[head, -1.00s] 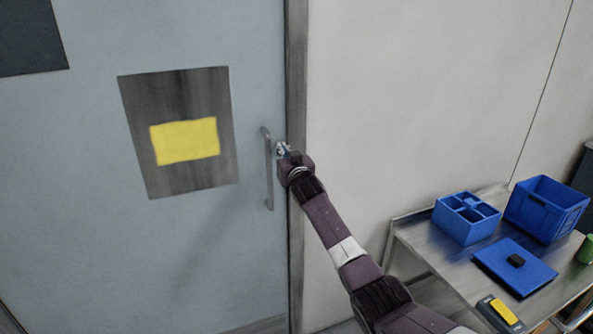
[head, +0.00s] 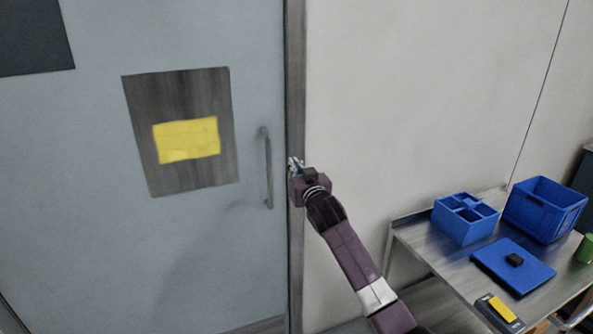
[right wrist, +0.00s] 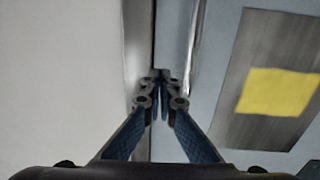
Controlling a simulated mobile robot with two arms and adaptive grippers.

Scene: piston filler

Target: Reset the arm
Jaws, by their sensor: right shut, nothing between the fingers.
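My right arm comes up from the lower right in the head view. Its gripper (head: 294,165) is in front of the door frame, a little to the right of the vertical door handle (head: 267,168) and apart from it in the picture. In the right wrist view the fingers of the right gripper (right wrist: 162,76) meet at the tips, with nothing between them. The pale blue door (head: 80,220) looks closed against its frame. My left gripper is not in view.
The door bears a grey plate (head: 180,100) with a yellow label (head: 187,140). At the right, a metal table (head: 430,240) holds a blue divided box (head: 462,228), a blue crate (head: 545,215), a blue mat (head: 500,275) and a handheld device (head: 499,313). The wall between is bare.

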